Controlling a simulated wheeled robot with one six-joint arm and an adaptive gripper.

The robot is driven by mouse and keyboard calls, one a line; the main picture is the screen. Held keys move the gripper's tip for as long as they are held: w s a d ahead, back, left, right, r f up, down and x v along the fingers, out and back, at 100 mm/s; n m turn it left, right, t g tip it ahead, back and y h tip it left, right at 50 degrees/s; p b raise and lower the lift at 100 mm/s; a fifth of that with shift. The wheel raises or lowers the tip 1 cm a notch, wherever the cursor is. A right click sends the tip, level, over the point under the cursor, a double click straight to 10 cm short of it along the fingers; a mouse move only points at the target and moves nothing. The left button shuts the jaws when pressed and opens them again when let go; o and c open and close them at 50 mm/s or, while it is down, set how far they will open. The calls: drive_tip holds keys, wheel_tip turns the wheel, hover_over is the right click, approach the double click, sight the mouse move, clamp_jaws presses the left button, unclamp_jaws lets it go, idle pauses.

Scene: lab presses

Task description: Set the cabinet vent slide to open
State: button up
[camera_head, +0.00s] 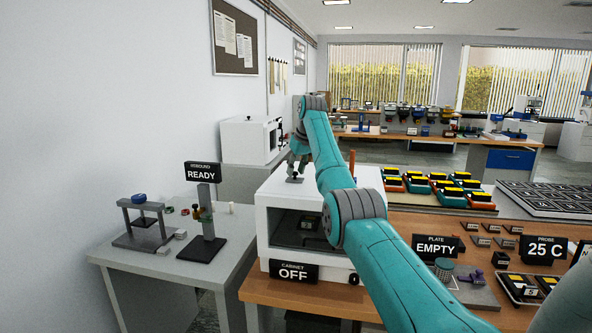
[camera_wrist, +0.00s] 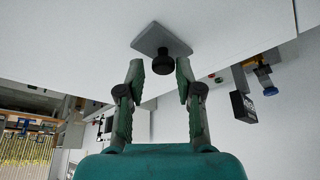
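The white cabinet (camera_head: 284,207) stands on the wooden bench, with a dark window in front and a sign reading OFF (camera_head: 293,272). On its top is the vent slide, a small grey plate (camera_head: 294,180) with a black knob. In the wrist view the grey plate (camera_wrist: 150,40) and the black knob (camera_wrist: 162,64) lie at the fingertips. My gripper (camera_head: 299,158) is above the cabinet top, pointing down at the knob. In the wrist view my gripper (camera_wrist: 160,70) is open, one finger on each side of the knob. A narrow gap shows beside it; contact is unclear.
A side table on the left holds a small press (camera_head: 141,222) and a stand with a READY sign (camera_head: 202,173). Right of the cabinet are an EMPTY sign (camera_head: 436,248), a 25 C sign (camera_head: 544,250) and several coloured trays (camera_head: 435,187). A wall is at left.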

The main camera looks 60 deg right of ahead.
drive_tip(key=shift+o, duration=0.2)
drive_tip(key=v, duration=1.2)
idle(0.4)
